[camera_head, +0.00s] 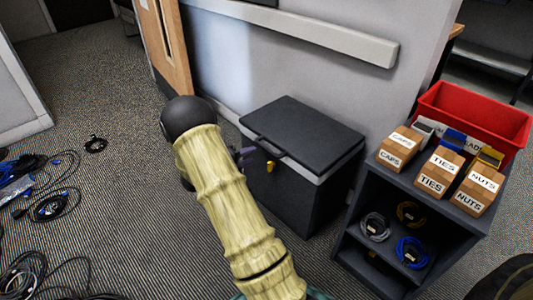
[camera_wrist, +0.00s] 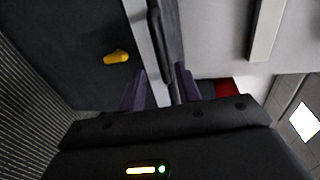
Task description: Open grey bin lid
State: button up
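The grey bin (camera_head: 300,190) stands against the wall with its dark lid (camera_head: 305,132) down. A bar handle (camera_head: 265,147) is on the lid's front edge, with a yellow latch (camera_head: 270,166) below it. In the wrist view the dark handle (camera_wrist: 166,35) and the yellow latch (camera_wrist: 117,58) show close up. My gripper (camera_head: 245,157) is at the bin's front left, partly hidden by my arm. Its purple fingers (camera_wrist: 160,85) are apart, with the handle in line with the gap. I cannot tell whether they touch it.
A dark shelf (camera_head: 378,240) right of the bin holds coiled cables, with labelled boxes (camera_head: 438,170) and a red crate (camera_head: 480,112) on top. Loose cables (camera_head: 50,207) lie on the carpet at left. A wall rail (camera_head: 330,38) runs above the bin.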

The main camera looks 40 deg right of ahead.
aim_at(265, 149)
jog(key=b+x, duration=0.3)
jog(key=x, duration=0.6)
grip_shut()
